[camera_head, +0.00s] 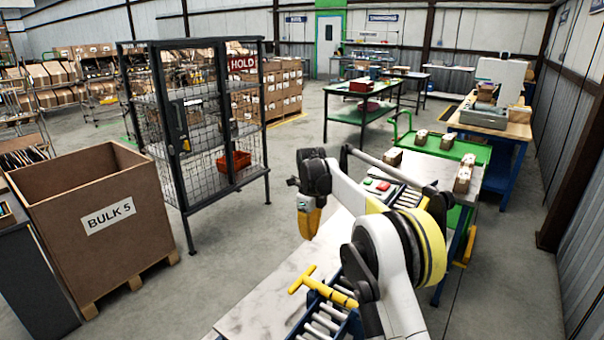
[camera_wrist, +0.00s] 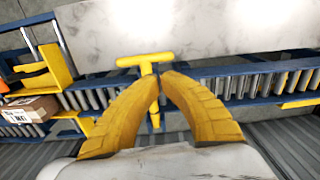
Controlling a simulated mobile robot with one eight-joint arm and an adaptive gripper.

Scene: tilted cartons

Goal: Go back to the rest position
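My gripper (camera_head: 308,222) hangs over the pale worktop with its yellow fingers pointing down. In the wrist view its two curved fingers (camera_wrist: 159,76) come together at the tips, with nothing seen held between them. A yellow T-shaped handle (camera_head: 322,287) is at the roller conveyor below and apart from my gripper. It also shows in the wrist view (camera_wrist: 145,61), beyond the fingertips and partly hidden by them. A small brown carton (camera_wrist: 30,108) with a white label is at the left of the wrist view.
A wire cage (camera_head: 200,130) with a red bin (camera_head: 234,161) stands behind my gripper. Several small cartons (camera_head: 463,178) are near the green table at right. Floor (camera_head: 240,265) between the large carton and worktop is clear.

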